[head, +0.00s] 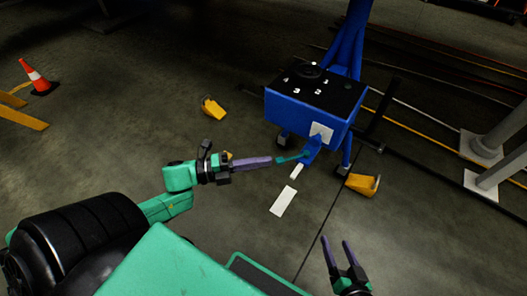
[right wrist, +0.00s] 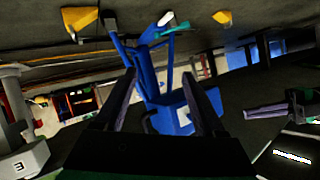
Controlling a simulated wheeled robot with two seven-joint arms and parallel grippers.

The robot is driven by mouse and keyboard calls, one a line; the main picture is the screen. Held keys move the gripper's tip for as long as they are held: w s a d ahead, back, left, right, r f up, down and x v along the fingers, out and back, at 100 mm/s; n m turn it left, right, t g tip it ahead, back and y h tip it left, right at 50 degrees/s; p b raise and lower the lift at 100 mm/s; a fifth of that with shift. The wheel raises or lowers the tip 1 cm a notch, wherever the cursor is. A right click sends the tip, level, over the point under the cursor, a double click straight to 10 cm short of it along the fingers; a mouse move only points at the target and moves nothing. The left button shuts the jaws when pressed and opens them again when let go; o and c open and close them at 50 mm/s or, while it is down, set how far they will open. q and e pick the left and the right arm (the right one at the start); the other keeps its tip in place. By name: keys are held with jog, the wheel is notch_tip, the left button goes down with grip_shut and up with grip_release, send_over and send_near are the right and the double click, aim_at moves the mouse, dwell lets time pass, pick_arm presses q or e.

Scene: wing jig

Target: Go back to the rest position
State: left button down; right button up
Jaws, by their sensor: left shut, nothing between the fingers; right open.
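My left gripper (head: 252,163) reaches in from the left in the head view. Its purple fingers are together, with nothing between them, and point right toward a teal piece (head: 291,158) at the front of the blue stand. I cannot tell whether the fingertips touch that piece. The left gripper also shows at the right of the right wrist view (right wrist: 266,111). My right gripper (head: 338,245) is low in the head view, its two purple fingers apart and empty. In the right wrist view its fingers (right wrist: 158,82) frame the blue stand at a distance.
A blue stand (head: 290,108) with a dark numbered top stands ahead. Yellow blocks lie on the floor left (head: 212,107) and right (head: 363,184) of it. A traffic cone (head: 36,78) is far left; grey posts (head: 485,148) stand right.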

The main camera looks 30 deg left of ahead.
pick_arm(q)
jog(key=s+d+f+n+y, duration=0.3)
jog(key=d+f+n, duration=0.4)
jog(key=n, duration=0.6)
jog(key=s+d+f+n+y, duration=0.2)
jog(key=d+f+n+y, duration=0.35)
jog(key=n, duration=0.65)
jog(key=s+a+g+y+p, duration=0.2)
jog(key=s+a+g+p, duration=0.3)
jog(key=p, duration=1.3)
jog(key=s+a+r+g+y+p, duration=0.1)
jog(key=s+a+g+y+p, duration=0.2)
jog(key=s+a+p, duration=1)
jog(key=s+g+p, duration=0.2)
jog(key=s+p, duration=0.2)
jog(key=p, duration=0.1)
jog(key=shift+s+r+g, duration=0.2)
jog(key=shift+s+g, duration=0.05)
jog(key=shift+g, duration=0.15)
pick_arm(e)
jog(key=s+d+r+g+h, duration=0.3)
jog(key=s+d+g+h, duration=0.3)
jog(key=s+d, duration=1.3)
jog(key=s+g, duration=0.3)
jog(key=g, duration=0.1)
jog(key=shift+d+h, duration=0.35)
jog(key=shift+h, duration=0.05)
